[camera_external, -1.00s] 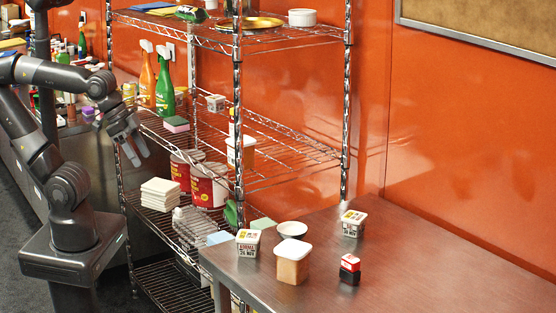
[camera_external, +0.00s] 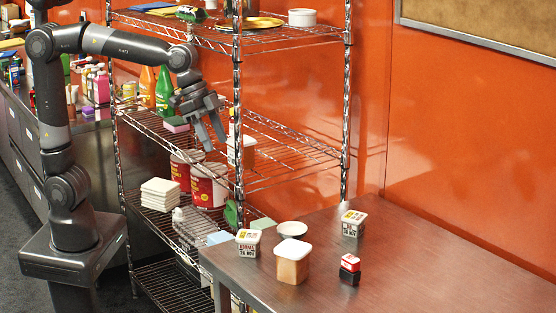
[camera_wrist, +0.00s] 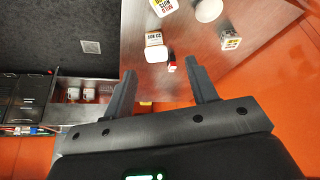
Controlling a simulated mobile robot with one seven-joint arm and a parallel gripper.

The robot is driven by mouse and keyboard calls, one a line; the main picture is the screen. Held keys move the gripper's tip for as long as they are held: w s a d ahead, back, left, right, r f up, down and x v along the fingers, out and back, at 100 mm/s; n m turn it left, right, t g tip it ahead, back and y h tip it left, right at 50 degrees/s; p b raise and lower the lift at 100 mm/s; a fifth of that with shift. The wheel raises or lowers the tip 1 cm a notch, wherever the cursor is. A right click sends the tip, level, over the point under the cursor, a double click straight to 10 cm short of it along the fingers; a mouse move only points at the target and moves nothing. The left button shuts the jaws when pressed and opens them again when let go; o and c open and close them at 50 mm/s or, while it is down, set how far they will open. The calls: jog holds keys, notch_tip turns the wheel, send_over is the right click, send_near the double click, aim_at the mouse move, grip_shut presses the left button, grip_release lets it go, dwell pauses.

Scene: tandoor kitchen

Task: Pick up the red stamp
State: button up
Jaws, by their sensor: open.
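The red stamp (camera_external: 350,263) is a small block with a red top and a black lower part. It stands upright on the metal table, to the right of a tan tub with a white lid. In the wrist view the red stamp (camera_wrist: 172,67) is small and lies between the fingers' lines, beyond their tips. My gripper (camera_external: 214,139) is open and empty, in front of the wire shelf, high above and left of the stamp. In the wrist view my gripper's two fingers (camera_wrist: 160,78) are spread apart with nothing between them.
The metal table (camera_external: 430,270) is bare on its right side. Near the stamp stand the tan tub (camera_external: 292,268), two labelled tubs (camera_external: 248,243) (camera_external: 353,224) and a white bowl (camera_external: 292,229). The wire shelf (camera_external: 238,150), with cans and bottles, stands between my base and the table's back.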

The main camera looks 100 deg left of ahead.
jog(key=w+d+f+m, duration=0.1)
jog(key=w+d+f, duration=0.1)
jog(key=w, duration=0.8)
jog(key=m+g+h, duration=0.1)
jog(key=m+h, duration=0.1)
jog(key=m, duration=0.2)
send_near(353, 269)
jog(key=a, duration=0.2)
jog(key=x, duration=1.1)
jog(key=shift+s+a+f, duration=0.2)
jog(key=shift+s+f, duration=0.05)
jog(key=shift+f, duration=0.1)
jog(key=shift+c, duration=0.4)
jog(key=c, duration=1)
jog(key=shift+r, duration=0.1)
